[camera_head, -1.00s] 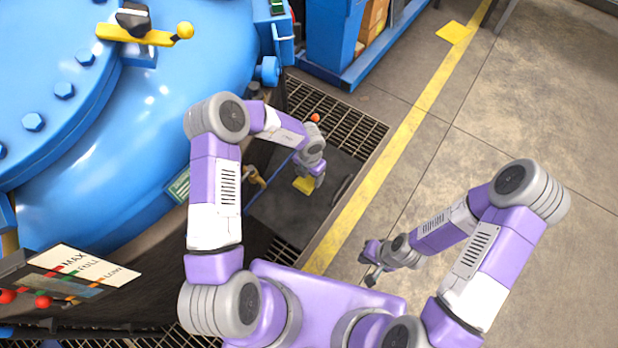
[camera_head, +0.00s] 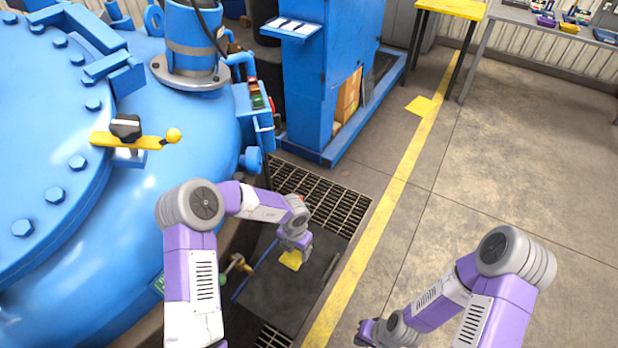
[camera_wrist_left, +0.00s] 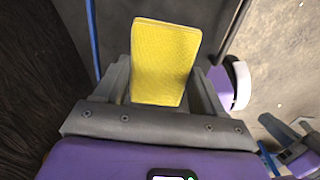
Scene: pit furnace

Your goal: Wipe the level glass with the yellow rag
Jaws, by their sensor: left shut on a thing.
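The yellow rag (camera_head: 291,260) is in my left gripper (camera_head: 296,247), above a dark floor plate beside the blue vessel. In the left wrist view the rag (camera_wrist_left: 165,60) is a flat yellow piece between the two fingers. My right gripper (camera_head: 368,333) is at the bottom edge of the head view, partly cut off; no object shows in it, and its jaw opening is unclear. I cannot make out the level glass for certain. A brass-coloured fitting (camera_head: 236,263) shows low on the vessel's side, left of the left gripper.
The large blue vessel (camera_head: 180,110) fills the left, with a yellow lever (camera_head: 135,140). A floor grating (camera_head: 320,195) and a blue cabinet (camera_head: 310,80) lie beyond my left arm. A yellow floor line (camera_head: 385,210) borders open concrete at right. A yellow table (camera_head: 450,9) stands far back.

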